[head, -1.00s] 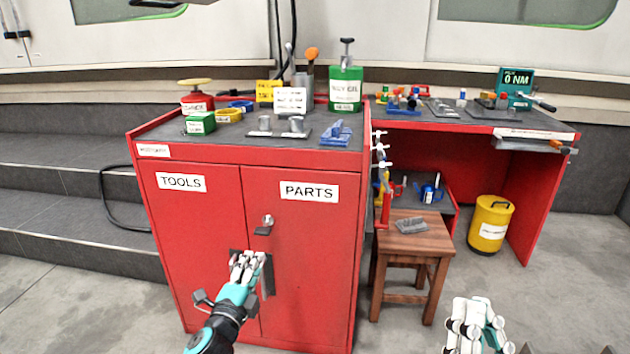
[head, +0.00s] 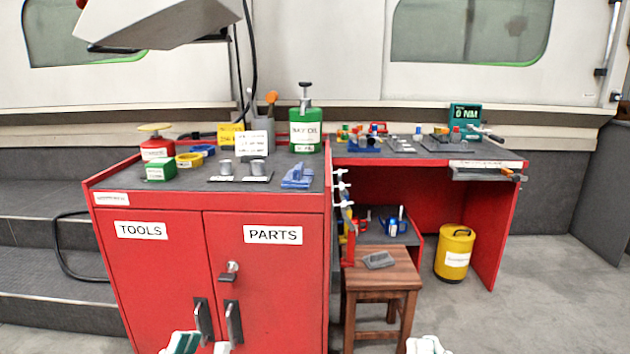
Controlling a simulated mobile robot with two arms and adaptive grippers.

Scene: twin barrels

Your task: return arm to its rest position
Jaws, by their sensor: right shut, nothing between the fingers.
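My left gripper (head: 193,344) shows only as white and teal finger parts at the bottom edge, below the door handles of the red cabinet (head: 150,270). The rest of it is cut off, and its opening cannot be made out. My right gripper (head: 428,346) shows only as white tips at the bottom edge, in front of the wooden stool. It is shut and holds nothing visible. Both TOOLS and PARTS doors look closed. Two dark handles (head: 234,322) stand side by side at the middle seam, with a silver lock (head: 230,268) above them.
The wooden stool (head: 382,280) with a grey piece on it stands right of the cabinet. A yellow bin (head: 454,253) stands under the red workbench (head: 500,225). A large pale lamp head (head: 165,22) hangs at top left. Floor at the right is open.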

